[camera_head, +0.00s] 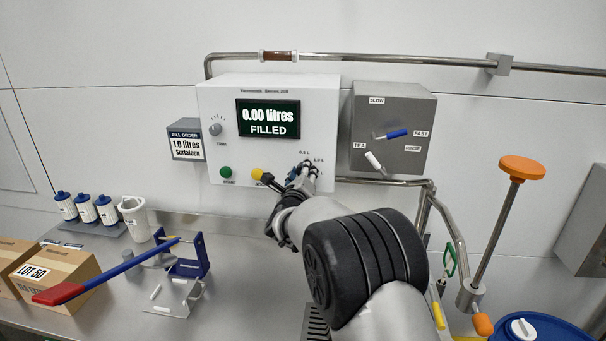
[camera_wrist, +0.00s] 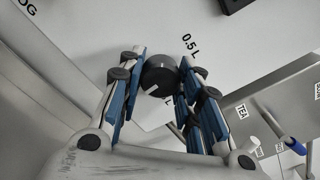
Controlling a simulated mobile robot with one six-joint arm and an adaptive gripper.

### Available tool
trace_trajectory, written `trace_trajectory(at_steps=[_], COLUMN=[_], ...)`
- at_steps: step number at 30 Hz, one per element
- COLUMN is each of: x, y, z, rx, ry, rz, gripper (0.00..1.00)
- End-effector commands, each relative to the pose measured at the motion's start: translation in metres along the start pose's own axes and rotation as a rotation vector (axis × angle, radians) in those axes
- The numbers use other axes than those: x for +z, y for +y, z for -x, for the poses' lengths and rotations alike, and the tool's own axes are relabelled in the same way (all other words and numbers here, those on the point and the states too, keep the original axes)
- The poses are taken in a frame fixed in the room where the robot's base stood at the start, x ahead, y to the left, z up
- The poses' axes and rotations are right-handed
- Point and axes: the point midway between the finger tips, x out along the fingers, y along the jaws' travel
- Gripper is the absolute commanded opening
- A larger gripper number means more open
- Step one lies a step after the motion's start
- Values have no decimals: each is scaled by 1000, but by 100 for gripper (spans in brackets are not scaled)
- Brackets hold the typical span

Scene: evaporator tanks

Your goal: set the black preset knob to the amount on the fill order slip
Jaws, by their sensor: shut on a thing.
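The fill order slip (camera_head: 187,146) left of the white panel reads 1.0 litres, with a product name below. The black preset knob (camera_wrist: 159,71) is in the wrist view, between the blue-padded fingers of my gripper (camera_wrist: 157,78). My gripper (camera_head: 302,174) is shut on it at the panel's lower right and hides most of the knob in the head view. Labels 0.5 L (camera_wrist: 190,45) and 1.0 L (camera_head: 314,161) show near the knob; another is partly covered. The display (camera_head: 268,119) reads 0.00 litres FILLED.
A green button (camera_head: 226,172), a yellow button (camera_head: 257,174) and a trim dial (camera_head: 215,129) are on the same panel. A grey box with blue and white levers (camera_head: 393,130) stands close on the right. Pipes run above and beside the panel. A red-and-blue lever (camera_head: 100,277) crosses the bench.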

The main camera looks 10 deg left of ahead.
Motion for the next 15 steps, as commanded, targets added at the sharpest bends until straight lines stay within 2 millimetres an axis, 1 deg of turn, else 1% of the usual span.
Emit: trace_trajectory(at_steps=[5, 15], x=[-1, 0], y=[0, 0], z=[0, 0], rx=[-1, 0], ry=[0, 0], rz=[118, 433], gripper=[8, 8])
